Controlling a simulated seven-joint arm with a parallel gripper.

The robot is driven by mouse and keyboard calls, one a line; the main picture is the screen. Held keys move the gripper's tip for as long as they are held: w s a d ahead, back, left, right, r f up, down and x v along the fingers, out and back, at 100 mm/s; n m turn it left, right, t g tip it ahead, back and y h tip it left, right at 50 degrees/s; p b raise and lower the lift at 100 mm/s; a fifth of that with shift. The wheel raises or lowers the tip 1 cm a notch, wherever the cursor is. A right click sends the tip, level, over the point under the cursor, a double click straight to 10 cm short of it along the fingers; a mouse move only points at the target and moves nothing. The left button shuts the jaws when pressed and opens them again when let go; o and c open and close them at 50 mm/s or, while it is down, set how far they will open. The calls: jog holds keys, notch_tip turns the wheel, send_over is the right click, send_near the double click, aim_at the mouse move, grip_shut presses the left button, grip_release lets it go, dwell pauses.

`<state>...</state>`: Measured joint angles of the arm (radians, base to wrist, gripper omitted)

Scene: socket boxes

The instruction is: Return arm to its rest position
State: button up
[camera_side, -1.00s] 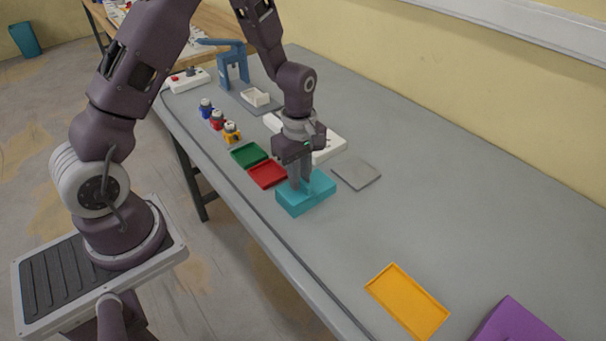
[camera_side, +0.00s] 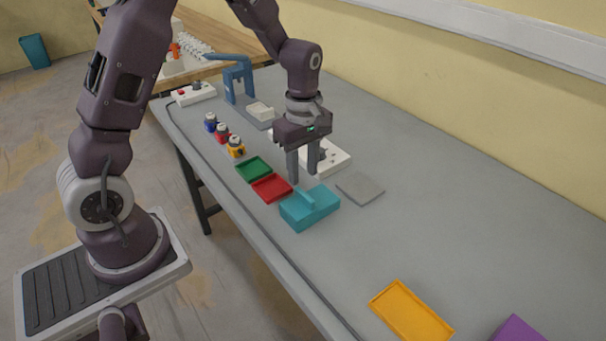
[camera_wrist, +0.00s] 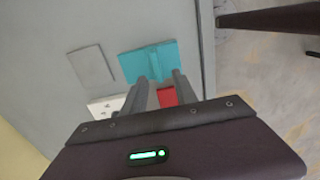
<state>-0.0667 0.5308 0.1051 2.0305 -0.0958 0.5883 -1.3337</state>
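My gripper (camera_side: 303,171) hangs above the table with its two fingers spread apart and nothing between them. It also shows in the wrist view (camera_wrist: 158,80), with both fingers apart. The same teal box (camera_wrist: 135,66) lies beyond the fingertips in the wrist view.
A red tray (camera_side: 271,188), a green tray (camera_side: 253,169) and a grey plate (camera_side: 360,188) lie near the teal box. A white socket box (camera_side: 335,159) is behind my gripper. A blue press-like stand (camera_side: 238,78) is farther back. An orange tray (camera_side: 411,311) and purple block (camera_side: 518,330) lie in front.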

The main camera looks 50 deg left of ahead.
jog(key=s+d+r+m+t, duration=0.2)
jog(key=s+r+m, duration=0.25)
jog(key=r, duration=0.55)
jog(key=s+d+r+m+t, duration=0.1)
jog(key=s+r+m, duration=0.3)
jog(key=s+m, duration=0.2)
jog(key=s+d+r+m+t, duration=0.2)
jog(key=s+r+m, duration=0.2)
jog(key=s+m, duration=0.3)
jog(key=s, duration=0.3)
jog(key=shift+s+r+t, duration=0.25)
jog(key=shift+r+t, duration=0.05)
jog(key=shift+r, duration=0.05)
jog(key=shift+m, duration=0.25)
